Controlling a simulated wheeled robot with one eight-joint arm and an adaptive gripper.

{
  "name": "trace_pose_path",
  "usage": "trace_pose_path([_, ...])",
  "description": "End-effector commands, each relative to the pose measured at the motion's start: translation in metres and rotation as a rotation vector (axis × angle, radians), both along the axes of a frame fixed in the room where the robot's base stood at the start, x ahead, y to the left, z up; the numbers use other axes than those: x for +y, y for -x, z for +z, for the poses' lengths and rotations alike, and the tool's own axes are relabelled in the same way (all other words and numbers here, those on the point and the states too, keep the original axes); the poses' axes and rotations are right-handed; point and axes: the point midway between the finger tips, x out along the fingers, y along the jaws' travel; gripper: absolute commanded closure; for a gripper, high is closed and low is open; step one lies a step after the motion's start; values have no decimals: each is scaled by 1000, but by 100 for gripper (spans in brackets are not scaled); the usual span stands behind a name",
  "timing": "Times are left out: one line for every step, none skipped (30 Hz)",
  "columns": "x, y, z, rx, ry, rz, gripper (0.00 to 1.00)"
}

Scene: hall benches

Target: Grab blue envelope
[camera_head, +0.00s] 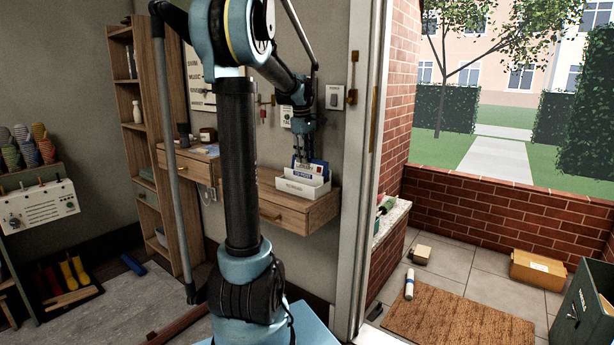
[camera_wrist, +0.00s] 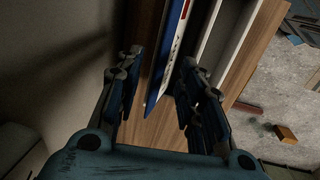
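A white letter holder (camera_head: 303,187) stands on the wooden wall shelf with several envelopes upright in it. A blue envelope (camera_head: 322,170) shows at its right side, partly behind a white-and-blue one (camera_head: 303,169). My gripper (camera_head: 302,153) is pointed down, right above the holder. In the wrist view a blue envelope (camera_wrist: 165,77), with a white and red strip along it, lies between the two fingers of my gripper (camera_wrist: 160,72). The fingers are spread, with a gap to the envelope on the left. The gap on the right is narrow, and I cannot tell whether that finger touches.
The wooden drawer shelf (camera_head: 275,215) carries the holder, with the wall close behind. A second drawer shelf (camera_head: 190,165) and a tall bookcase (camera_head: 128,75) stand to the left. The door frame (camera_head: 352,200) is close on the right. A mat and boxes lie outside.

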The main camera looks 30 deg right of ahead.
Motion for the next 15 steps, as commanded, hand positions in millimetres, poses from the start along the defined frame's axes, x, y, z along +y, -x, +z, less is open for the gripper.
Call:
trace_pose_path([-1, -1, -5, 0, 0, 0, 65])
trace_pose_path([-1, -1, -8, 0, 0, 0, 65])
trace_pose_path([-1, -1, -10, 0, 0, 0, 65])
trace_pose_path([-1, -1, -11, 0, 0, 0, 65])
trace_pose_path([-1, -1, -12, 0, 0, 0, 65])
trace_pose_path([-1, -1, -13, 0, 0, 0, 65])
trace_pose_path([-1, -1, -13, 0, 0, 1, 65])
trace_pose_path([-1, -1, -13, 0, 0, 1, 65])
trace_pose_path([-1, -1, -13, 0, 0, 1, 65])
trace_pose_path([-1, -1, -13, 0, 0, 1, 65])
trace_pose_path([-1, -1, -13, 0, 0, 1, 65])
trace_pose_path([-1, -1, -13, 0, 0, 1, 67])
trace_pose_path([-1, -1, -13, 0, 0, 1, 74])
trace_pose_path([-1, -1, -13, 0, 0, 1, 80])
trace_pose_path([-1, -1, -13, 0, 0, 1, 90])
